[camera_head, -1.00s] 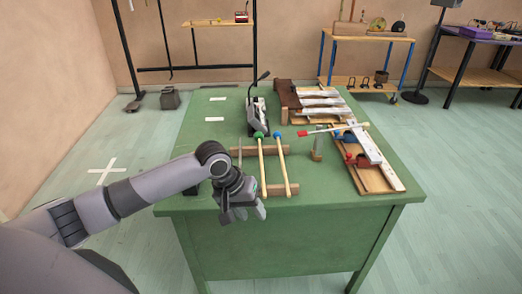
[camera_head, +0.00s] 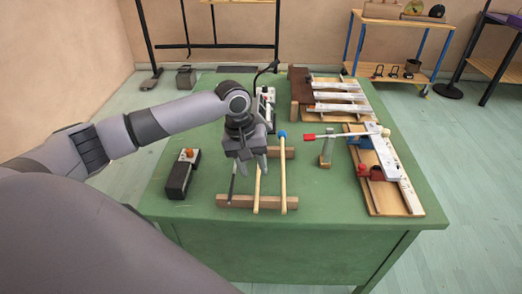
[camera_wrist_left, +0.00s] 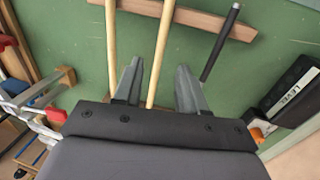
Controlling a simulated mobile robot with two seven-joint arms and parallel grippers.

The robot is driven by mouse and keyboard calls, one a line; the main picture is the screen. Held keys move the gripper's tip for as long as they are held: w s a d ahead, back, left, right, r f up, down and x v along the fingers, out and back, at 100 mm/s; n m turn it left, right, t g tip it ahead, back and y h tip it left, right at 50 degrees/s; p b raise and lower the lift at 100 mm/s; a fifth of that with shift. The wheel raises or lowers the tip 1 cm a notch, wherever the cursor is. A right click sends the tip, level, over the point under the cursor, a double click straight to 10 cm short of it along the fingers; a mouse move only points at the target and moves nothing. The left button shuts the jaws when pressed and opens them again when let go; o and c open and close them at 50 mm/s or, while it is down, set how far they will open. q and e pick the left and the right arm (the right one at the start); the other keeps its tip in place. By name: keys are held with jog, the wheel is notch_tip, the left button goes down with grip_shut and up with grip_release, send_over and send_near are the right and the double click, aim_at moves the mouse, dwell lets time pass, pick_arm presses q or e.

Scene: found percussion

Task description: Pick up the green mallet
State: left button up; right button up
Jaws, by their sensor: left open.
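The green mallet's pale wooden handle (camera_head: 256,196) lies across the wooden rack bars, and its head is hidden behind my gripper. My left gripper (camera_head: 251,170) is open above the handle, pointing down. In the left wrist view the same handle (camera_wrist_left: 161,45) runs between the open fingers (camera_wrist_left: 158,78), nearer the left one; I cannot tell whether they touch it. The blue-headed mallet (camera_head: 283,175) lies just to its right in the head view, and its handle (camera_wrist_left: 110,40) shows left of the fingers in the wrist view. My right gripper is out of view.
A dark rod (camera_head: 232,185) lies left of the mallets on the rack's front bar (camera_head: 227,201). A black box with an orange knob (camera_head: 180,175) is further left. Green table is bare at front.

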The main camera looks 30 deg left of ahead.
aim_at(258, 179)
pick_arm(q)
jog(key=f, duration=0.1)
jog(key=d+f, duration=0.1)
jog(key=f, duration=0.1)
jog(key=shift+w+f, duration=0.1)
jog(key=shift+f, duration=0.15)
grip_shut()
jog(key=shift+r, duration=0.15)
